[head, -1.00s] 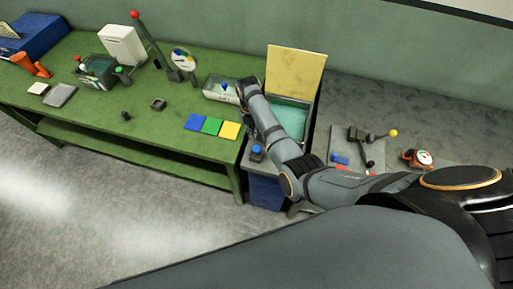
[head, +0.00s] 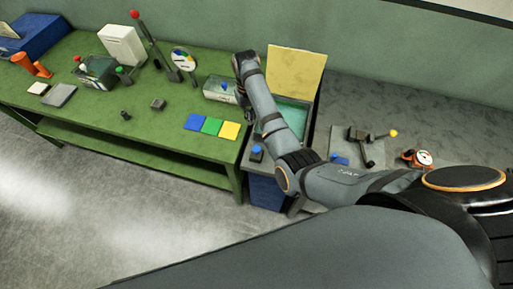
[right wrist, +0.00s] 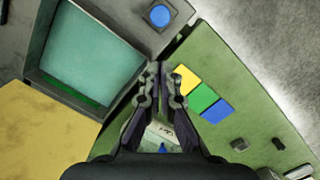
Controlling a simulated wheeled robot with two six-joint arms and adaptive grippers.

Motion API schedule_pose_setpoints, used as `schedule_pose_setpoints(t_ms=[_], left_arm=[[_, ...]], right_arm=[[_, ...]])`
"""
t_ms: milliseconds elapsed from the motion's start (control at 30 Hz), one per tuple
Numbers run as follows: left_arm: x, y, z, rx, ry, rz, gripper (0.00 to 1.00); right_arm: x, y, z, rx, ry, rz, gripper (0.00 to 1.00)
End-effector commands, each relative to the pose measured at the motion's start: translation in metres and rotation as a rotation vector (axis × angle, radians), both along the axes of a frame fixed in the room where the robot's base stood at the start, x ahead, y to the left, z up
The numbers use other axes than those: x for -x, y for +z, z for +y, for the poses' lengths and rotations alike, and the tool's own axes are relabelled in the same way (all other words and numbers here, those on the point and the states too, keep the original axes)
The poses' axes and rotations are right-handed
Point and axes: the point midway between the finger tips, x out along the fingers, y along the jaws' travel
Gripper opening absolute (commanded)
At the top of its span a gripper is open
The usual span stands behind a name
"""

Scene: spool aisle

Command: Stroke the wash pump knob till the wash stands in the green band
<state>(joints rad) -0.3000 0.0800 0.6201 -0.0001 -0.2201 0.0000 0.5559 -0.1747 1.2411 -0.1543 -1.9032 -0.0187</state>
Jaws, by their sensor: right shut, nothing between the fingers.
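A wash tank (head: 309,118) holds teal liquid; its yellowish lid stands open behind it. In the right wrist view a green band runs along the tank's inner wall (right wrist: 72,92), beside the liquid. A blue round knob (head: 257,149) sits on the tank's front left corner; it also shows in the right wrist view (right wrist: 160,15). My right gripper (right wrist: 158,72) is shut and empty, above the table near the tank's left side, apart from the knob. In the head view my right gripper (head: 242,98) is partly hidden by its own wrist. My left gripper is out of view.
A pale box with a blue-topped part (head: 218,92) lies just left of my right gripper. Yellow, green and blue cards (head: 212,125) lie on the green table (head: 150,132).

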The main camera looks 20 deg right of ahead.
Motion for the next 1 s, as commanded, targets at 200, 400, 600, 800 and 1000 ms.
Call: schedule_pose_setpoints(t_ms=[200,400,600,800,1000], left_arm=[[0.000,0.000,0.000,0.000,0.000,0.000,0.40],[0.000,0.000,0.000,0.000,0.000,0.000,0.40],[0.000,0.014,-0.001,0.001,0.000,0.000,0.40],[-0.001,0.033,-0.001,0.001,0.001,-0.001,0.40],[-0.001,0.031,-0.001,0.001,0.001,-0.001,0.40]], right_arm=[[0.000,0.000,0.000,0.000,0.000,0.000,0.00],[0.000,0.000,0.000,0.000,0.000,0.000,0.00],[0.011,-0.004,-0.001,-0.001,0.000,0.005,0.00],[0.037,-0.025,-0.003,-0.001,0.000,0.000,0.00],[0.038,-0.030,-0.003,0.000,0.000,-0.002,0.00]])
